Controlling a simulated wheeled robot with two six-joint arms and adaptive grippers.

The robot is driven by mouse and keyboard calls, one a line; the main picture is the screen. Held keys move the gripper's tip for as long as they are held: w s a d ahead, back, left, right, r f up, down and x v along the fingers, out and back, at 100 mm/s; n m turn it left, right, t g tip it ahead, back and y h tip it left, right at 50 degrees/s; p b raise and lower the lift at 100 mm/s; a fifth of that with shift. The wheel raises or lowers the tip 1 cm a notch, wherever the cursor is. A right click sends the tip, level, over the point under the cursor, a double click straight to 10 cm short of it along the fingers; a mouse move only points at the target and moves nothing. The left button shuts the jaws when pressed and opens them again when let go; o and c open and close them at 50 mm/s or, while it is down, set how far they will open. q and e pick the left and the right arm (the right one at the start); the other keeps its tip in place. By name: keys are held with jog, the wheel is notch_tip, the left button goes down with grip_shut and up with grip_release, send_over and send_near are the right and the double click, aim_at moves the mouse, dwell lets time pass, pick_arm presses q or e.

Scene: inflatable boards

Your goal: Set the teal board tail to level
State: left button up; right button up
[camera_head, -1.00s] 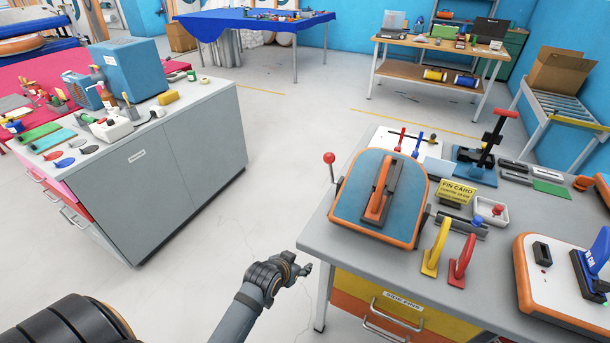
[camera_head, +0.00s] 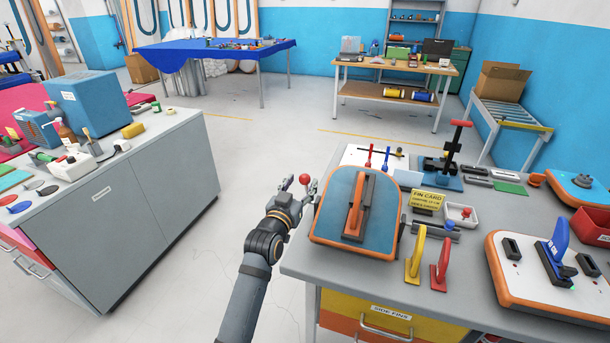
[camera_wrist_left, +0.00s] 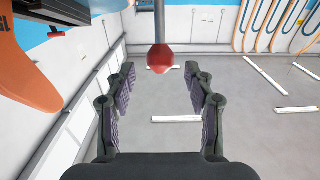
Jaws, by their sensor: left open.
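The teal board tail (camera_head: 335,224) has an orange rim and an orange fin in a dark slot, and is held tilted at the left front of the grey workbench. A red ball knob (camera_head: 305,179) stands at its left side. My left gripper (camera_head: 295,186) is open beside the knob, left of the board tail. In the left wrist view the red knob (camera_wrist_left: 160,58) on a grey rod shows ahead, between the line of my open fingers (camera_wrist_left: 160,95). I cannot tell if it is touched. The orange fin (camera_wrist_left: 30,70) shows at upper left. My right gripper is not in view.
The grey workbench (camera_head: 380,262) also bears a yellow fin card (camera_head: 426,201), a yellow fin (camera_head: 415,255), a red fin (camera_head: 440,265) and a white board (camera_head: 520,262). A grey cabinet (camera_head: 150,205) stands left. The floor between is clear.

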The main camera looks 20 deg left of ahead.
aim_at(303, 180)
pick_arm(q)
jog(key=shift+w, duration=1.9)
jog(key=shift+c, duration=0.5)
grip_shut()
